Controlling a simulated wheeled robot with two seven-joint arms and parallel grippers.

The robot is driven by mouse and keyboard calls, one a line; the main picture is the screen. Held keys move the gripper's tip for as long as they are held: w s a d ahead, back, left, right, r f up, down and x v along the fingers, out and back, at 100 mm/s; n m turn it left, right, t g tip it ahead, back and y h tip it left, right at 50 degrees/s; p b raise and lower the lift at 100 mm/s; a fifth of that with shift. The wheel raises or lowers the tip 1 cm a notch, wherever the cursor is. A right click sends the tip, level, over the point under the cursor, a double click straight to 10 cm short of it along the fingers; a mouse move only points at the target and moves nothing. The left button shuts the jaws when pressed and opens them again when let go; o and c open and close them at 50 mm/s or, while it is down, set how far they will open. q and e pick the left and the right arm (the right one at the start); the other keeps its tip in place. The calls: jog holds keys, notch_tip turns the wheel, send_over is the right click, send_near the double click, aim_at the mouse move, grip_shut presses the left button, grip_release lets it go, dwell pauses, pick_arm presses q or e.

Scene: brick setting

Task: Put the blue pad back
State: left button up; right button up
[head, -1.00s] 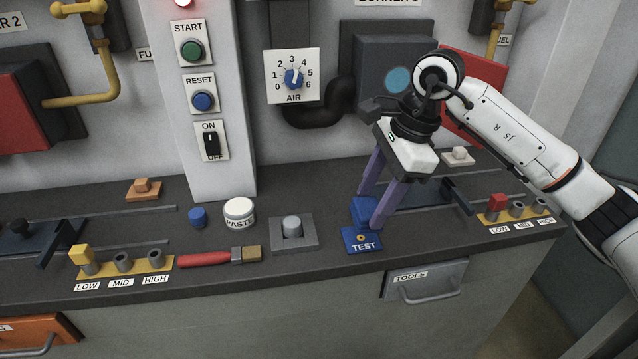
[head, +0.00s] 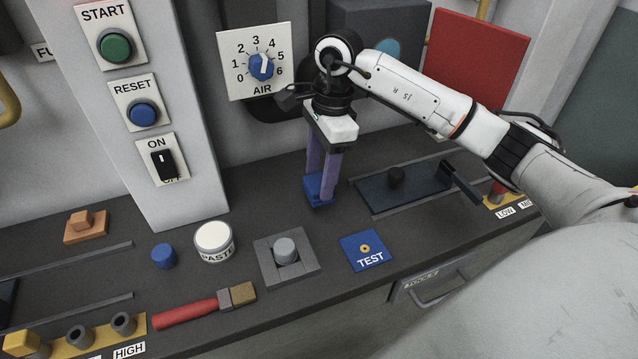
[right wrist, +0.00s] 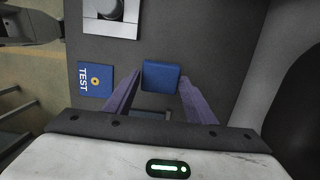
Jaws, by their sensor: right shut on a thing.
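The blue pad (head: 316,190) is a small block between the fingertips of my right gripper (head: 321,184), at the back of the counter. My right gripper is shut on it, with purple fingers either side, pointing down. In the right wrist view the pad (right wrist: 160,76) shows at the ends of the fingers. I cannot tell whether it touches the counter. The blue TEST plate (head: 351,243), with an orange ring at its middle, lies bare on the counter, in front and to the right of the pad. My left gripper is not in view.
A grey socket with a round knob (head: 286,250), a PASTE jar (head: 214,240), a blue cylinder (head: 164,256) and a red-handled brush (head: 185,312) stand or lie left of the plate. A dark slider track (head: 425,188) is to the right. The AIR dial (head: 261,66) is behind.

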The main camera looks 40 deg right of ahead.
aim_at(320, 181)
notch_tip(320, 181, down, 4)
jog(key=shift+r, duration=0.2)
jog(key=o, duration=0.9)
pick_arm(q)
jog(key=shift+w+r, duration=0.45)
pick_arm(e)
jog(key=shift+o, duration=0.2)
jog(key=shift+r, duration=0.15)
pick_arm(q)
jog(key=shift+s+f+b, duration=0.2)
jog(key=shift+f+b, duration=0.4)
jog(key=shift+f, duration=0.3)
pick_arm(e)
notch_tip(320, 181, up, 12)
jog(key=d, duration=0.1)
jog(key=shift+d, duration=0.2)
jog(key=shift+s, duration=0.1)
